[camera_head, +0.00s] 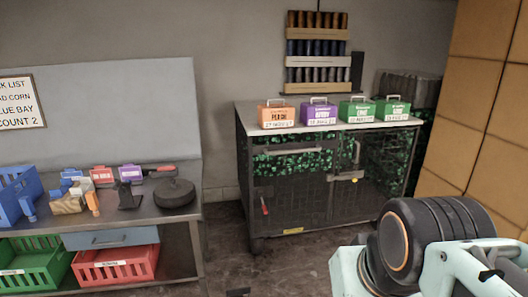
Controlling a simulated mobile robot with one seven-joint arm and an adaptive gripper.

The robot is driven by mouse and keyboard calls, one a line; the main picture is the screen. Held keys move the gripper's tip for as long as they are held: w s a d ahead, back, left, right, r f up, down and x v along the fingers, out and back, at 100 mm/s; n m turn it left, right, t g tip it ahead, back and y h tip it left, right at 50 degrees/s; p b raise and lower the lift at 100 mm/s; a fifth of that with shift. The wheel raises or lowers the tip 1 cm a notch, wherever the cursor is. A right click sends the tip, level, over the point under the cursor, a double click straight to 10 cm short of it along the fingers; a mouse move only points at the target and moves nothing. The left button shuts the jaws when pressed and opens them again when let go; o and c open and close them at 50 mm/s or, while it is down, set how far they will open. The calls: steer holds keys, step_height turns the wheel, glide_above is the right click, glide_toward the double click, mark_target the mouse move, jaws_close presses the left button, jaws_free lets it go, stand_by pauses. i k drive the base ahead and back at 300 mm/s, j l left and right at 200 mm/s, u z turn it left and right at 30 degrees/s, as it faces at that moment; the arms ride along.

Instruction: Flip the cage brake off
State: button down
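The cage (292,217) is a dark mesh cabinet with a pale top, standing against the back wall right of centre. Green-speckled contents show behind its upper mesh. A small red lever (265,205) sits low on the left of its front, tilted from vertical; it may be the brake, but I cannot tell its setting. A caster shows under the left corner. A yellow padlock-like piece (354,180) is on the right door. My arm fills the lower right, in front of the cage's right side. My gripper is out of the picture.
Orange (276,116), purple (318,114) and green boxes stand on the cage top. A workbench (140,221) at left holds blue bins and tools, with green (35,270) and red crates (115,268) below. Floor in front of the cage is mostly clear. Stacked tan boxes (480,110) stand right.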

mark_target(265, 208)
steer(key=i+z, duration=0.35)
steer(key=i, duration=0.15)
steer(key=i+z, duration=0.35)
steer(key=i, duration=0.15)
steer(key=i+l, duration=0.1)
steer(key=i, duration=1.05)
steer(key=i+u, duration=0.45)
steer(key=i+l+u, duration=0.25)
steer(key=i+u, duration=0.2)
steer(key=i+l+u, duration=0.3)
steer(key=u, duration=0.15)
steer(key=i+l+u, duration=0.45)
steer(key=k, duration=0.1)
